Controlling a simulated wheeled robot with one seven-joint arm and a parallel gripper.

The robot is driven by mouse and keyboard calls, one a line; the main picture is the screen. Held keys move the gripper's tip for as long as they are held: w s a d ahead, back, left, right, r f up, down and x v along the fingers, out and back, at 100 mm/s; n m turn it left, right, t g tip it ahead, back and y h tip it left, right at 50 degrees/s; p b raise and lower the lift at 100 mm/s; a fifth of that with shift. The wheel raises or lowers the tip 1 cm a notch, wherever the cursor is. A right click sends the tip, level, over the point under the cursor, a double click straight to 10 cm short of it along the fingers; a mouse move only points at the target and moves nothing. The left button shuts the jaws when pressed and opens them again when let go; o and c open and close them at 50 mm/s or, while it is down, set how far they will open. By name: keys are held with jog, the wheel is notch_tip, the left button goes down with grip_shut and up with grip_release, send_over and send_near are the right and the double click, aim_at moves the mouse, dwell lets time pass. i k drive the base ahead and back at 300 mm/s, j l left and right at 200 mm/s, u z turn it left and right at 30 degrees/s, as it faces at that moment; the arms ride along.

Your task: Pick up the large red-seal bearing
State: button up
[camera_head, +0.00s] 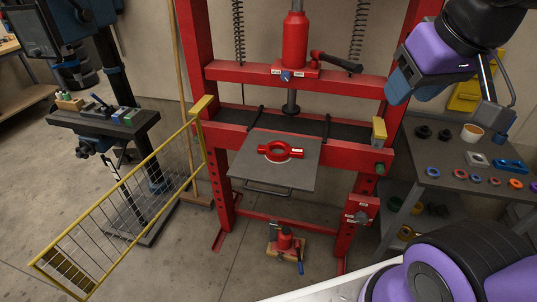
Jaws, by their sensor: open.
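Several ring-shaped bearings lie in a row on the dark bench at right. At this size I cannot tell for sure which is the large red-seal bearing. My gripper (447,106) is at the upper right, open and empty, with its fingers spread wide above the bench. It is apart from the bearings.
A yellow mesh guard (130,205) swings out left.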

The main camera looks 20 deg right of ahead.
aim_at(459, 173)
jog(key=z, duration=1.6)
jog(key=i, duration=0.45)
